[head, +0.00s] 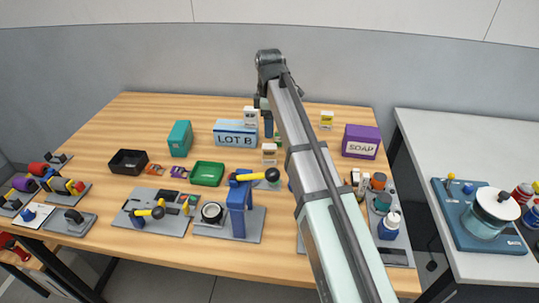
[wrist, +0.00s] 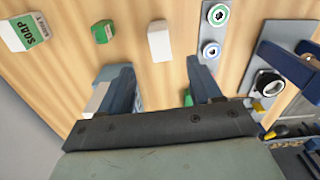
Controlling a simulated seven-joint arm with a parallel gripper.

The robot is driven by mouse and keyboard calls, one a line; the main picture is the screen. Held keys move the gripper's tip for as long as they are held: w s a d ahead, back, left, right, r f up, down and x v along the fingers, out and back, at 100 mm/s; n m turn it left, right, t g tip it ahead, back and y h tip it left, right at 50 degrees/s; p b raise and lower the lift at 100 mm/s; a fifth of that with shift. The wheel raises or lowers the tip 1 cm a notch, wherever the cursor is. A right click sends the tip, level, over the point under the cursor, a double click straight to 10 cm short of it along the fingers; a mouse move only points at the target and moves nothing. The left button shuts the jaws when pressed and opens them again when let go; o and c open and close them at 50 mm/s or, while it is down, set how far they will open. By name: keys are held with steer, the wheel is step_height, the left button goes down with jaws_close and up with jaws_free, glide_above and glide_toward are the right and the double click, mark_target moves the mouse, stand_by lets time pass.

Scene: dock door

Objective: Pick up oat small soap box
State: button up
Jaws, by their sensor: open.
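Several small boxes stand on the wooden table, and I cannot read "oat" on any of them. In the head view, a small cream box with a tan label (head: 269,153) stands right of the green tray, and a white one (head: 250,116) stands by the LOT B box. In the wrist view, a plain off-white box (wrist: 159,40) lies ahead of the gap between my fingers, apart from them. A white box with a green SOAP label (wrist: 24,32) is at the upper left. My gripper (wrist: 160,68) is open; its gap is empty near the tips. In the head view my arm partly hides it.
A LOT B box (head: 236,133), teal box (head: 180,138), green tray (head: 207,173) and black tray (head: 128,161) stand nearby. A large purple SOAP box (head: 361,141) is at the right. A blue stand (head: 238,208) rises at the front. The back left table is clear.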

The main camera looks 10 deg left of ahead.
mark_target(269, 146)
steer(key=shift+f, duration=5.9)
steer(key=shift+c, duration=0.4)
steer(key=c, duration=1)
steer(key=shift+r, duration=0.1)
